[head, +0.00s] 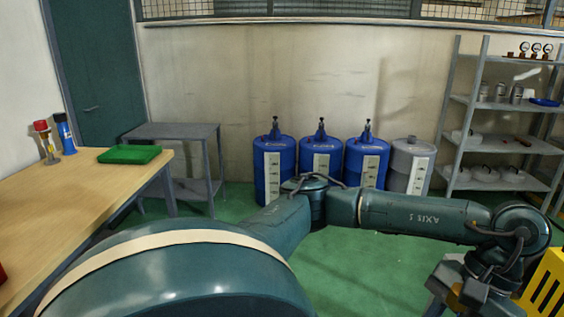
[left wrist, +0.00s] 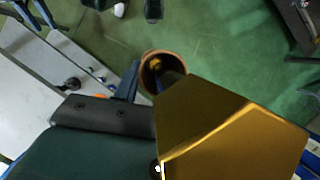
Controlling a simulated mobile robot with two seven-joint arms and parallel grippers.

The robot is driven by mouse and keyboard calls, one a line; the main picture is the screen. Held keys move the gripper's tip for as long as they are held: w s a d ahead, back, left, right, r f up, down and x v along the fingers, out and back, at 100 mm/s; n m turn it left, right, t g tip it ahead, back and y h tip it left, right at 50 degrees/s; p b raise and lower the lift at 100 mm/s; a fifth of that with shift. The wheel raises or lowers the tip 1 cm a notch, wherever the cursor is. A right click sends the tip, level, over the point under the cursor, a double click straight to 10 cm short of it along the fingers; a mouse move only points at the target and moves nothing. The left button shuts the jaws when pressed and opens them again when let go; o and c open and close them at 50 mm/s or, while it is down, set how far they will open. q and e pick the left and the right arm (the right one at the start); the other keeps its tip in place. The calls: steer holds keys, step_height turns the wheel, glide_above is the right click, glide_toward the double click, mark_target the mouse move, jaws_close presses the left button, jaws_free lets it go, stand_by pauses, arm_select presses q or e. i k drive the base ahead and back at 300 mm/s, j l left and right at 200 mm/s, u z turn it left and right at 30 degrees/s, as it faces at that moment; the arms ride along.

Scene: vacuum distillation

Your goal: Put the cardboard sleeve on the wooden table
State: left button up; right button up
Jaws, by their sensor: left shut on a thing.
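The wooden table (head: 60,205) is at the left in the head view, with much of its top bare. The cardboard sleeve (left wrist: 149,70) looks like a short brown open tube near the middle of the left wrist view. My left gripper (left wrist: 152,84) is shut on it, with a bluish fingertip on one side and a large golden surface on the other. In the head view my left arm reaches right, and its gripper (head: 468,290) is low at the right, far from the table. The sleeve cannot be made out there. My right gripper is not in view.
A green tray (head: 129,154), a red-capped bottle (head: 45,143) and a blue bottle (head: 64,134) stand at the table's far end. Behind are a grey side table (head: 172,131), blue drums (head: 321,155) and a shelf rack (head: 500,101). A yellow slotted container (head: 546,283) is beside my gripper.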

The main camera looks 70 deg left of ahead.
mark_target(75, 202)
steer(key=u, duration=2.5)
steer(key=i+u, duration=0.2)
steer(key=u, duration=0.25)
steer(key=i+j+u, duration=0.1)
steer(key=u, duration=0.35)
steer(key=i+l, duration=0.15)
steer(key=i, duration=0.4)
steer(key=i+l, duration=0.15)
steer(key=i, duration=0.4)
steer(key=i+l, duration=0.15)
steer(key=i, duration=0.45)
steer(key=i+l, duration=0.15)
steer(key=i, duration=0.4)
steer(key=i+l, duration=0.15)
steer(key=i, duration=0.4)
